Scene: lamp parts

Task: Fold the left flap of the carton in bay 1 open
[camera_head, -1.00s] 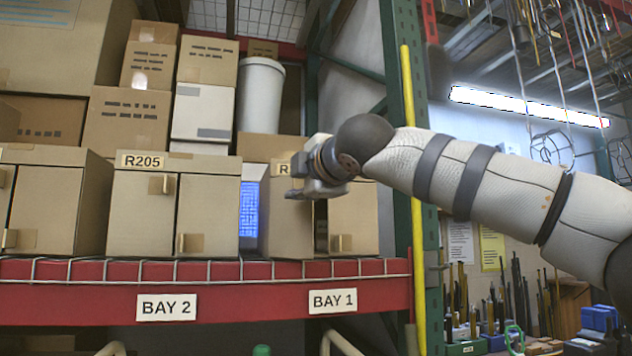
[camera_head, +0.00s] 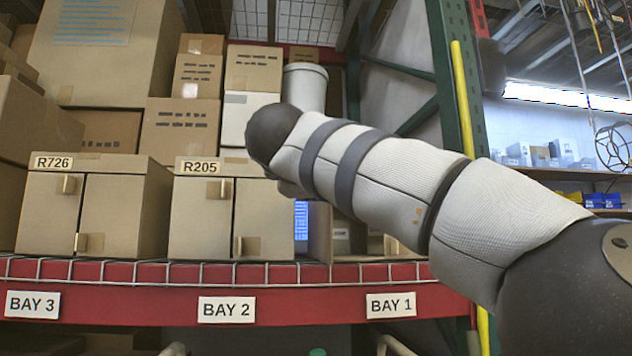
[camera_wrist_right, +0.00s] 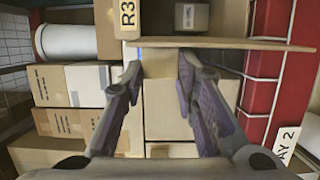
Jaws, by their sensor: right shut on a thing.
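The bay 1 carton stands at the right end of the shelf in the head view, largely covered by my right arm. Its left flap (camera_head: 319,232) stands out from the front, and the opening beside it shows the inside. In the right wrist view, turned sideways, the flap (camera_wrist_right: 250,44) is seen nearly edge-on as a thin board. My right gripper (camera_wrist_right: 160,66) has its fingers on both sides of a small cardboard tab (camera_wrist_right: 159,63) at the flap and is shut on it. The head view hides this gripper behind the arm. My left gripper is not in view.
The bay 2 carton (camera_head: 198,217) stands closed just left, with a blue-lit gap (camera_head: 301,222) between. The red shelf edge with white wire (camera_head: 130,297) runs below. A green post (camera_head: 455,90) and yellow pole (camera_head: 466,130) stand at the right.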

